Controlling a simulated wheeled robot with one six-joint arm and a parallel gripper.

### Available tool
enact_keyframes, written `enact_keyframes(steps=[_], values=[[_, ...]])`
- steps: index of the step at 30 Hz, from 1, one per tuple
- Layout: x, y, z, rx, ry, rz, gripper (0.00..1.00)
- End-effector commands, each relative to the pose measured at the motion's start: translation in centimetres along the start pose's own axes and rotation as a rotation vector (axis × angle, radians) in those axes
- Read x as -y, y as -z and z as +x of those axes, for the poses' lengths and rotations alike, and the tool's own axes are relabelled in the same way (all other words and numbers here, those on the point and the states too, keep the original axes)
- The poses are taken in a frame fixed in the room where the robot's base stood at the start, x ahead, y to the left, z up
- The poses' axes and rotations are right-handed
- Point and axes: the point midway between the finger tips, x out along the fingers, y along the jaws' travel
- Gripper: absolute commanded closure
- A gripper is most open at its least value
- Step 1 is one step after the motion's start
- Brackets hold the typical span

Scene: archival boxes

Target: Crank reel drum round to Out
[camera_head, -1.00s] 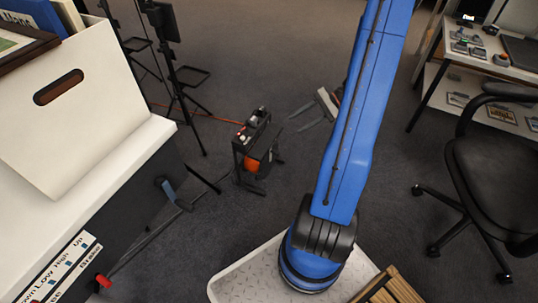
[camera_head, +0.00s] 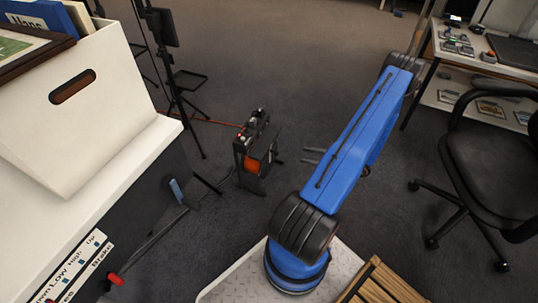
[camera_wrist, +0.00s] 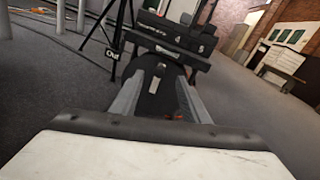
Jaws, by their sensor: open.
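The cable reel (camera_head: 254,150) stands on the carpet in the head view, a dark frame with an orange drum (camera_head: 252,163). In the wrist view a dark reel-like body (camera_wrist: 158,97) fills the space beyond my fingers, with a small pale piece on it that may be the crank handle (camera_wrist: 157,77).
Black stands (camera_head: 178,85) rise behind the reel. An office chair (camera_head: 490,165) and desk stand at right. Open carpet lies around the reel.

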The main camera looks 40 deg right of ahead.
Motion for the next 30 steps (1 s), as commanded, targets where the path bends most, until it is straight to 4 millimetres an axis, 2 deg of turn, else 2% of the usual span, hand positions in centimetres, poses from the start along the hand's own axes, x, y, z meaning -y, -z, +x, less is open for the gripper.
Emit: enact_keyframes(steps=[1, 4, 11, 17, 30], values=[[-0.3, 1.2, -0.8, 0.007, 0.034, 0.017, 0.58], [-0.7, 2.6, -1.7, 0.015, 0.084, 0.038, 0.58], [-0.9, 3.8, -2.0, 0.021, 0.123, 0.053, 0.58], [-0.7, 3.7, 0.3, 0.022, 0.119, 0.053, 0.58], [0.2, 3.5, 7.6, 0.022, 0.118, 0.053, 0.58]])
